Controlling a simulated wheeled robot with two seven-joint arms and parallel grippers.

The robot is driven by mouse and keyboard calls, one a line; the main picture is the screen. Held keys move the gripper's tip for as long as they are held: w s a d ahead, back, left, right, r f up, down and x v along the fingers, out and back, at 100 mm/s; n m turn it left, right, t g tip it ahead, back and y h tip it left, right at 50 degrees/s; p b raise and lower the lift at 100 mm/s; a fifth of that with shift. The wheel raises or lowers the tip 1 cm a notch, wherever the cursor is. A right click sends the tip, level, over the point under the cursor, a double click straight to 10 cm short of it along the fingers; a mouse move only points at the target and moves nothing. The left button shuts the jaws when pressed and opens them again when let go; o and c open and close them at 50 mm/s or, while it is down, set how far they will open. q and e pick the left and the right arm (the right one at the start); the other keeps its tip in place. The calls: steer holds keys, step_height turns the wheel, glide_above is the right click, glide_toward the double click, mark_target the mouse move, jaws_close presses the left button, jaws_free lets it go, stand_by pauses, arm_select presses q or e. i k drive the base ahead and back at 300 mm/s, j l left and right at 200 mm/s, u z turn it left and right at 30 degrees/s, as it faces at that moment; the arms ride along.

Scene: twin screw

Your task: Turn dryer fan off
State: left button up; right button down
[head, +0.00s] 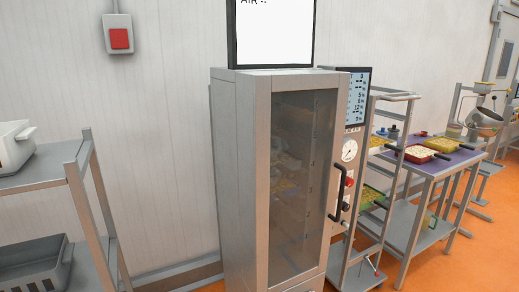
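The dryer (242,180) is a tall grey metal cabinet in the middle of the head view. Its glass door (300,185) is closed and has a black vertical handle (338,192) on its right edge. A control panel (349,135) stands at its right side, with a display (357,97) on top, a round white gauge (349,150) and a red knob or switch (349,181) below. A darker knob (345,206) sits lower. I cannot tell which control is the fan's or its setting. Neither of my grippers shows.
A grey metal rack (45,181) with bins stands at the left. A wheeled rack (372,225) and a table (455,163) with red and yellow trays stand at the right. Orange floor is clear at the lower right.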

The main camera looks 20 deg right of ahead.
mark_target(345, 207)
steer(key=z, duration=1.3)
steer(key=i+l+u, duration=0.35)
steer(key=l, duration=0.55)
steer(key=l+u, duration=0.35)
steer(key=l, duration=0.5)
steer(key=i+l+u, duration=0.1)
steer(key=l+u, duration=0.25)
steer(key=l, duration=0.65)
